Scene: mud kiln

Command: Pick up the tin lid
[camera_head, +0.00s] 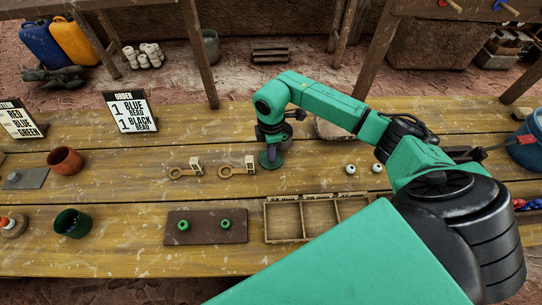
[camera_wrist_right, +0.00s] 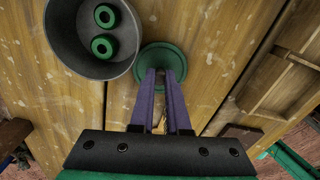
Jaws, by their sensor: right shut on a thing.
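The tin lid is a round green disc (camera_head: 270,162), low over or on the tabletop in the middle of the head view. It also shows in the wrist view (camera_wrist_right: 160,52), at the tips of my purple fingers. My right gripper (camera_head: 273,148) points down at it and is shut on its raised middle, which the fingers mostly hide; the fingertips also show in the wrist view (camera_wrist_right: 162,72). I cannot tell whether the lid touches the table. A grey open tin (camera_wrist_right: 93,58) with two green beads inside stands beside the lid in the wrist view. My left gripper is not in view.
The wooden table (camera_head: 130,255) also holds a compartment tray (camera_head: 302,218), a brown board (camera_head: 205,236) with two green beads, two key-like wooden pieces (camera_head: 230,172), a terracotta cup (camera_head: 65,161), a dark green cup (camera_head: 72,223) and order cards (camera_head: 131,112). Two white beads (camera_head: 363,169) lie right of the lid.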

